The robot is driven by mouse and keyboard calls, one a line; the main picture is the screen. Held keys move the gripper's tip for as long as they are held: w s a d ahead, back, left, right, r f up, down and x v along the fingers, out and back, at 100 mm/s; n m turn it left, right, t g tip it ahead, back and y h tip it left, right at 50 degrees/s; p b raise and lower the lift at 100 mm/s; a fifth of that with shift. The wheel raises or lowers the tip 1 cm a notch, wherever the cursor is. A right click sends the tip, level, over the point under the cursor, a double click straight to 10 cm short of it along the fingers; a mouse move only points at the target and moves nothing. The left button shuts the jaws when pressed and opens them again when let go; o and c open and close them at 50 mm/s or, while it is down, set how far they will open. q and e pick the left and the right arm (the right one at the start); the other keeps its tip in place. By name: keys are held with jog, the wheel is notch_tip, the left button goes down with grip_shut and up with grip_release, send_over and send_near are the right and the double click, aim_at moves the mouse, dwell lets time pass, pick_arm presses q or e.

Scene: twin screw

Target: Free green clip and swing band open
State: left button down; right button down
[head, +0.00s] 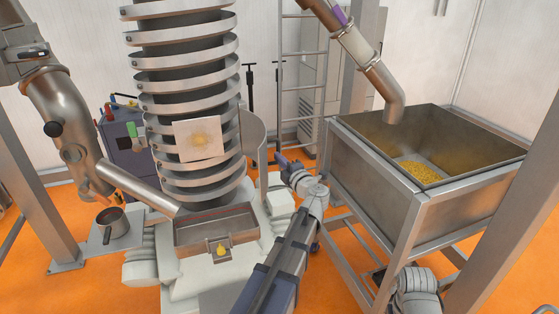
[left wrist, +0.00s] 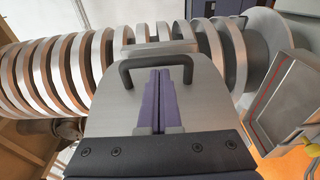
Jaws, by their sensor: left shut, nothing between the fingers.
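A grey curved band (head: 253,138) stands out from the right side of the spiral column (head: 190,60), swung away from it. In the left wrist view a grey plate, apparently the band (left wrist: 105,110), bears a black U-shaped handle (left wrist: 127,75). My left gripper (head: 284,162) is just right of the band. Its purple fingers (left wrist: 161,75) are shut and empty, seen between the handle's legs; contact is unclear. A small green piece (head: 131,130) shows left of the column; I cannot tell if it is the clip.
A metal trough (head: 215,222) sits below the column. A large steel hopper (head: 365,165) with yellow grains (head: 422,171) stands right. A ladder (head: 302,85) and dark cabinet (head: 125,155) are behind. A steel pipe (head: 140,190) slants at left. Orange floor shows between them.

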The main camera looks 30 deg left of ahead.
pick_arm(q)
jog(key=w+d, duration=0.1)
jog(key=w, duration=0.6)
jog(key=shift+d, duration=0.35)
jog(key=v, duration=0.8)
jog(key=shift+w, duration=0.2)
